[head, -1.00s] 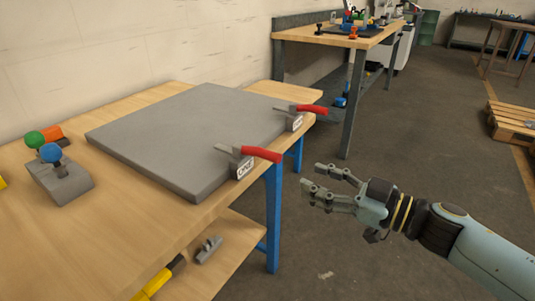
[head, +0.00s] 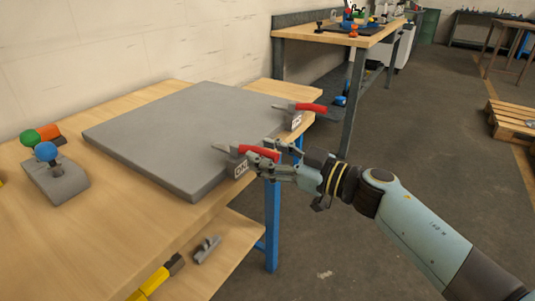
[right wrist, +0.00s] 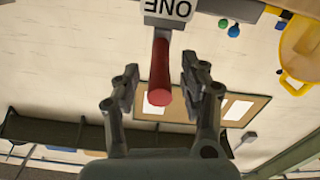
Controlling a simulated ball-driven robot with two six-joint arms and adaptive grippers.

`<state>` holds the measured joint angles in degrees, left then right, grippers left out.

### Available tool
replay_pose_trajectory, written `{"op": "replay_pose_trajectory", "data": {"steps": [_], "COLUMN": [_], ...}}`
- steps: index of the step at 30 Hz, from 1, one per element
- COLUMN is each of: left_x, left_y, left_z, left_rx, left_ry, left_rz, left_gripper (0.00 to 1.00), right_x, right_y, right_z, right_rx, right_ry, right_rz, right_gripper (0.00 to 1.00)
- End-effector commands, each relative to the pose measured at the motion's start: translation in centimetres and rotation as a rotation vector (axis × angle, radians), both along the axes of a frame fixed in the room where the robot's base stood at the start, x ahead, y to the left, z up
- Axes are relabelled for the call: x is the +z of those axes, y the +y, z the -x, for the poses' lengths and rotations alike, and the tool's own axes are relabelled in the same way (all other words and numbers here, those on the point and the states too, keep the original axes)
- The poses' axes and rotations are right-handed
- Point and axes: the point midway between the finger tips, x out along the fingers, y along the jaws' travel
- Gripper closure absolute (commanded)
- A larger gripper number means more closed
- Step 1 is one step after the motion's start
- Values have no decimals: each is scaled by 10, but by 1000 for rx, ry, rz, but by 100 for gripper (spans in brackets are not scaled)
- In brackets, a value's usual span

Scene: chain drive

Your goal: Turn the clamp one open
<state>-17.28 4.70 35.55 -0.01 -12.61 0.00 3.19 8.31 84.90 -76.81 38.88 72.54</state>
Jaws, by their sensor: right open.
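Clamp one has a red handle (head: 258,152) and a grey body with a white label (head: 241,170) at the near right edge of the grey plate (head: 190,140). Its label reads ONE, upside down, in the right wrist view (right wrist: 170,9). My right gripper (head: 270,158) is open at the handle's outer end. In the right wrist view the red handle (right wrist: 160,75) reaches in between the two open fingers (right wrist: 163,92), with gaps on both sides. A second clamp with a red handle (head: 311,107) sits farther back on the plate's edge. My left gripper is not in view.
The plate lies on a wooden bench (head: 110,245) with a blue leg (head: 272,225). A grey block with a blue knob (head: 46,152) stands at the left. A second workbench (head: 345,40) is behind.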

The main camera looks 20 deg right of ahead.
Motion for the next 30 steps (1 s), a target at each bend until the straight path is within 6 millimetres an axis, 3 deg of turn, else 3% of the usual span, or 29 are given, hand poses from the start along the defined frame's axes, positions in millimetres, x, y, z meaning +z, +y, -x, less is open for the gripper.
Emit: {"op": "replay_pose_trajectory", "data": {"steps": [2,12,30], "left_x": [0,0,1], "left_y": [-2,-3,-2], "left_z": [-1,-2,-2], "left_rx": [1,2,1], "left_ry": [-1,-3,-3], "left_rz": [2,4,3], "left_gripper": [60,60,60], "right_x": [0,0,0], "right_y": [0,0,-8], "right_z": [0,0,-1], "right_rx": [0,0,39], "right_ry": [0,0,-1], "right_rz": [0,0,3], "right_gripper": [56,100,100]}}
